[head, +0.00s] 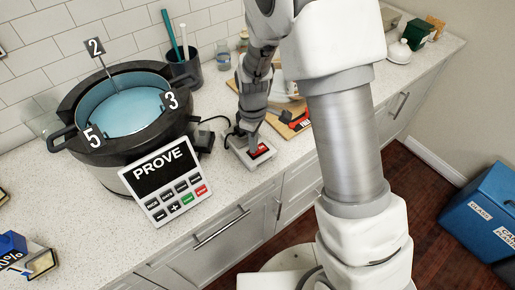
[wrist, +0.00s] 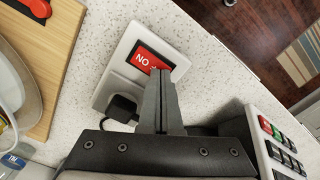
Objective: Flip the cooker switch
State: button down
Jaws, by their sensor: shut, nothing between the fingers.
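The cooker switch is a white plate (head: 250,158) lying on the speckled counter, with a red rocker (head: 262,151). In the wrist view the plate (wrist: 116,86) carries the red rocker (wrist: 150,62) with white letters starting "NO", and a black plug (wrist: 120,107) sits in its lower half. My gripper (head: 243,137) is shut and empty, just over the plate. In the wrist view the shut fingers (wrist: 159,76) cover the rocker's right part and the rest of its lettering. I cannot tell whether the tips touch it.
A round dark cooker (head: 70,104) with a "PROVE" keypad (head: 158,175) stands left of the switch. A wooden board (head: 293,127) lies to the right. A dark cup (head: 183,68) with utensils is behind.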

jog(key=shift+f, duration=0.3)
jog(key=shift+r, duration=0.1)
jog(key=shift+r+p, duration=2.05)
jog(key=shift+r, duration=1.35)
jog(key=shift+r, duration=0.15)
jog(key=s+d+r+m+t, duration=0.1)
jog(key=s+d+r+m, duration=0.2)
jog(key=r, duration=0.4)
jog(key=s+d+r+m+t, duration=0.1)
jog(key=s+d+r+m, duration=0.15)
jog(key=r, duration=0.55)
jog(key=s+d+r+m+t, duration=0.1)
jog(key=s+d+r+m, duration=0.2)
jog(key=s, duration=0.3)
jog(key=s+d+r+m+t, duration=0.2)
jog(key=s+d+r+m, duration=0.2)
jog(key=s, duration=0.3)
jog(key=shift+r+t, duration=0.3)
jog(key=shift+r, duration=0.3)
